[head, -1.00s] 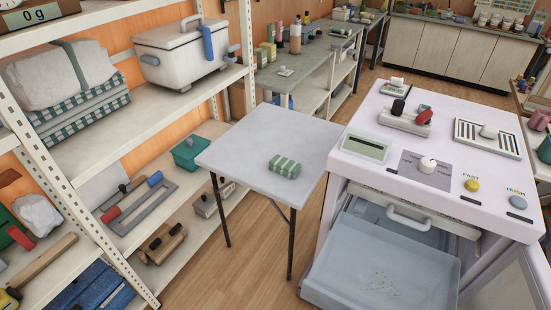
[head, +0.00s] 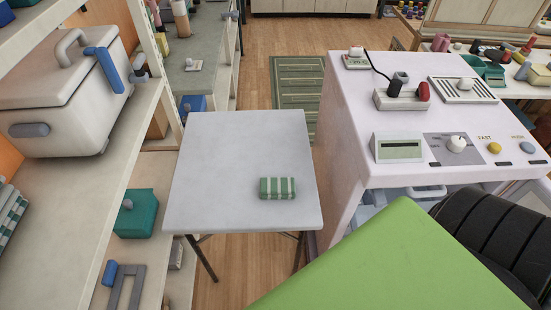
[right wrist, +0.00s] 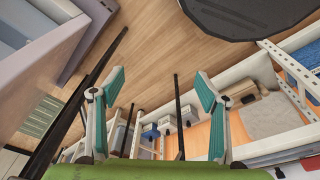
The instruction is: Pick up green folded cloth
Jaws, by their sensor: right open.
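The green folded cloth (head: 278,188), with pale stripes, lies flat on the small grey table (head: 235,140), near its front right corner. My right gripper (right wrist: 155,90) shows in the right wrist view, its two teal-padded fingers wide apart with nothing between them. The cloth does not show in that view. In the head view a green part of my right arm covers the lower right, but the gripper itself is out of sight. My left gripper is in neither view.
A white machine (head: 350,100) with knobs stands close to the table's right. Shelving with a white lidded box (head: 65,85) and a teal container (head: 135,213) stands at the left. The table top is otherwise bare. A green striped mat (head: 295,90) lies on the floor behind.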

